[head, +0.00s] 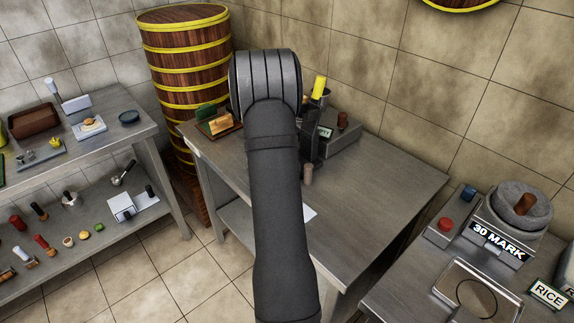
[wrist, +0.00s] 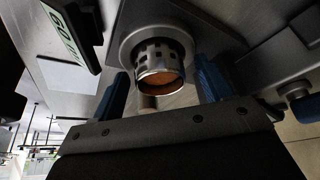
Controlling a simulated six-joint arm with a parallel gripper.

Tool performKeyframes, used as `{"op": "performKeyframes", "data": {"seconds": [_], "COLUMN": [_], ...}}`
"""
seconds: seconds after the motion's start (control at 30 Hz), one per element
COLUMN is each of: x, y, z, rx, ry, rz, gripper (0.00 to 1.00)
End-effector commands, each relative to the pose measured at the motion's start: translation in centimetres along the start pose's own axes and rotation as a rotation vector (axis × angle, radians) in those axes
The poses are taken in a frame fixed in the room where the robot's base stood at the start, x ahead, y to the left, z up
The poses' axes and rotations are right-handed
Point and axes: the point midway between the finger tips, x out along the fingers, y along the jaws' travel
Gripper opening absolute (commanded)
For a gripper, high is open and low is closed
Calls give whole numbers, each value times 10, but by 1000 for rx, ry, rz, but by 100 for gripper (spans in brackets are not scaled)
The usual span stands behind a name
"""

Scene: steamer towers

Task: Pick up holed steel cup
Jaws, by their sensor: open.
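The holed steel cup (wrist: 152,54) is in the upper middle of the wrist view. It has a ring of square holes around its wall and something orange-brown inside. It sits on a round grey base (wrist: 128,44). My gripper (wrist: 164,85) is open, with one blue finger to the left of the cup and one to the right. I see gaps between fingers and cup, and nothing is held. In the head view, my arm hides the cup and the fingers.
A dark block with a green-lettered sign (wrist: 65,35) stands left of the cup. A small brown cylinder (head: 308,174) stands on the steel table (head: 385,190). A yellow-topped item (head: 319,87) and a grey box (head: 340,140) are behind my arm. The table's right part is clear.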

Motion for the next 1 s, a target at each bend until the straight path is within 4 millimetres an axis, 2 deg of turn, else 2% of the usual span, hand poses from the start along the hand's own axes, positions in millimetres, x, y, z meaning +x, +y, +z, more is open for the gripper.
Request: {"op": "performKeyframes", "data": {"seconds": [0.23, 0.5, 0.57, 0.83, 1.0], "x": [4, 3, 3, -3, -30], "y": [0, 0, 0, -1, -1], "z": [0, 0, 0, -3, -14], "rx": [0, 0, 0, 1, 2], "ry": [-1, -1, -1, -1, -2], "rz": [-2, -2, -2, -3, -6], "gripper": [72, 19, 9, 9, 9]}}
